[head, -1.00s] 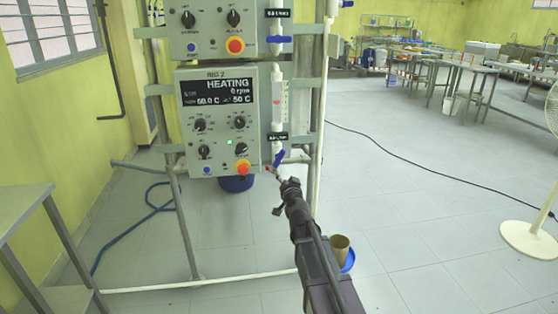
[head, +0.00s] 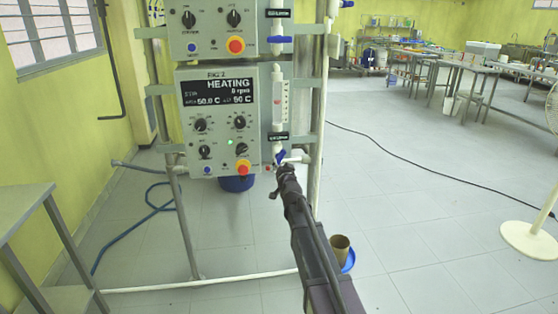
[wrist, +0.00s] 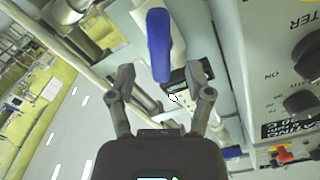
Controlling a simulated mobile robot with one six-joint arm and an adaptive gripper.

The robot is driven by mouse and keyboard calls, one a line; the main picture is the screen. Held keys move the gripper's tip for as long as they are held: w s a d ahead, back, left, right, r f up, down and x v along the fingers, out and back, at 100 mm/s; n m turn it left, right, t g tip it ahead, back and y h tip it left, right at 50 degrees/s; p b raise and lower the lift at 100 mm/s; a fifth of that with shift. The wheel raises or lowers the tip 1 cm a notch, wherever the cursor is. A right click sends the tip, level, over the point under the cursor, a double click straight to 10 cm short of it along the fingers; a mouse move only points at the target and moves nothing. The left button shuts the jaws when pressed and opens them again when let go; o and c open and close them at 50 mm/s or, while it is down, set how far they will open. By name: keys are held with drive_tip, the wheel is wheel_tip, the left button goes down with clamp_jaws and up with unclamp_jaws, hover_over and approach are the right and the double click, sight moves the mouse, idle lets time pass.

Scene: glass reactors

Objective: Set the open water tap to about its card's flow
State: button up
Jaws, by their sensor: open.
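The lower tap's blue handle (head: 280,157) sits on the white pipe below a black label card (head: 277,138); it is tilted. The upper tap's blue handle (head: 277,39) lies across the pipe below another card (head: 277,13). A clear flow meter (head: 280,100) with a scale stands between them; its reading is too small to tell. My gripper (head: 285,168) is just below the lower tap. In the wrist view my gripper (wrist: 162,70) is open, with a blue handle (wrist: 158,42) between and beyond the fingertips, apparently untouched.
The grey control box (head: 217,122), reading HEATING, stands close left of the tap, with knobs and a red button (head: 243,167). Metal frame posts (head: 318,120) stand close right. A blue bucket (head: 237,183) is below. A steel table (head: 25,210) is at left. The floor at right is mostly clear.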

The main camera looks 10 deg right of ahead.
sight(280, 160)
drive_tip(key=shift+w, duration=2.25)
clamp_jaws()
